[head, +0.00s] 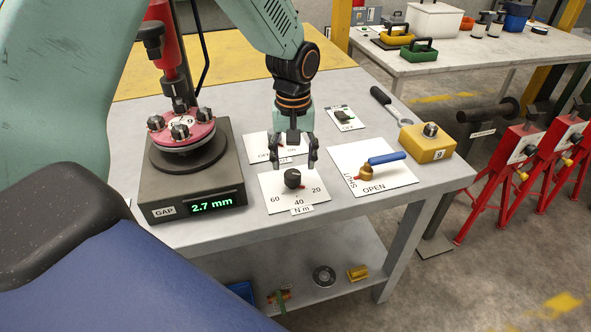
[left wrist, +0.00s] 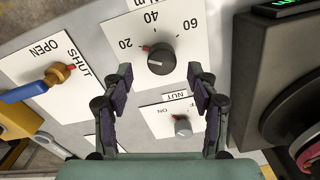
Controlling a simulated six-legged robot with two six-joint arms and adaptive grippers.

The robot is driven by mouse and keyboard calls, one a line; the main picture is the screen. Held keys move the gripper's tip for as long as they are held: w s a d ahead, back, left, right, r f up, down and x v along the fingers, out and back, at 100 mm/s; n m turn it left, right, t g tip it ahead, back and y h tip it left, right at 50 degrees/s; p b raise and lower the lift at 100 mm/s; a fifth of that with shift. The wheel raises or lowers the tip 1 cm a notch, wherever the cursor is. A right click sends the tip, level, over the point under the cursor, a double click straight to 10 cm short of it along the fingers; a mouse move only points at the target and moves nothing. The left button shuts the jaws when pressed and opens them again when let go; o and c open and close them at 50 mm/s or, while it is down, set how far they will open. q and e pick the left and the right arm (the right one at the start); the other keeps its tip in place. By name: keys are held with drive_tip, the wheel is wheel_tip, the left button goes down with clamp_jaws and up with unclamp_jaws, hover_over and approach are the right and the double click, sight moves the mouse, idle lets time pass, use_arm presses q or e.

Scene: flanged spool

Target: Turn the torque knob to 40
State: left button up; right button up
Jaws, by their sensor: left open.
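The torque knob (head: 292,178) is a round black knob on a white plate (head: 270,200) marked 20, 40, 60 and N m. In the left wrist view the knob (left wrist: 161,60) has a red mark at its edge, pointing close to 20, slightly on the 40 side. My left gripper (head: 299,163) is open and empty, pointing down just above and behind the knob. In the left wrist view its two fingers (left wrist: 160,76) are spread apart, with the knob beyond the gap between their tips. I see no contact with the knob. My right gripper is not in view.
A valve with a blue lever (head: 386,158) sits right of the knob plate. A small NUT switch plate (left wrist: 178,122) lies behind it. The gap display unit (head: 205,205), reading 2.7 mm, and red flange (head: 181,132) stand left. A yellow box (head: 428,146) is at the table's right.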

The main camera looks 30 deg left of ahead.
sight(292, 174)
use_arm(q)
drive_tip(key=f, duration=0.4)
drive_tip(key=shift+a+f, duration=0.15)
drive_tip(key=shift+a, duration=0.15)
drive_tip(key=shift+d, duration=0.2)
drive_tip(key=shift+c, duration=0.3)
drive_tip(key=shift+w+a, duration=0.1)
drive_tip(key=shift+a, duration=0.05)
drive_tip(key=shift+c, duration=1.4)
drive_tip(key=c, duration=0.8)
